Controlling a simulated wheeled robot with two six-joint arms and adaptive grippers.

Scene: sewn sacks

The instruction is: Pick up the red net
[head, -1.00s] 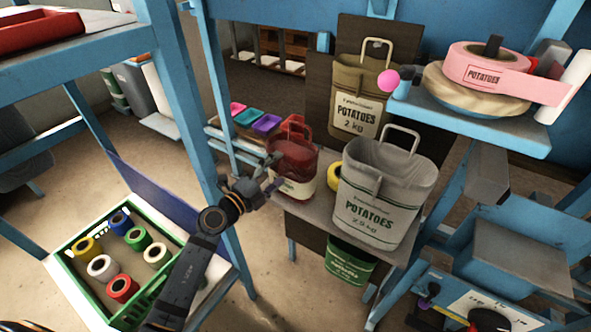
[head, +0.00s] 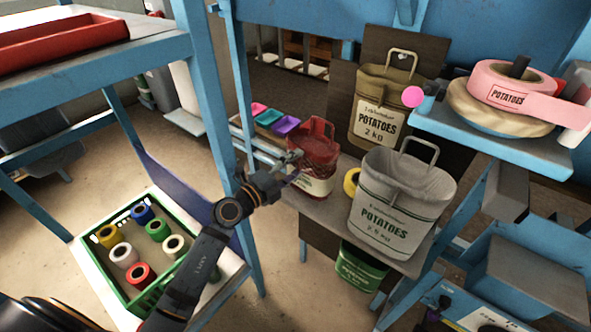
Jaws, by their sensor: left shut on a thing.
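The red net (head: 318,150) is a red sack with a white label band. It stands upright at the left end of the grey shelf, left of a white potato sack (head: 388,205). My left gripper (head: 292,162) reaches in from the lower left and is shut on the red net at its left side. The fingers hide a small part of that side. My right gripper is not in view.
A tan potato sack (head: 376,110) hangs on a board behind. A yellow roll (head: 351,182) lies between the red net and the white sack. A green crate (head: 108,262) holds several thread spools.

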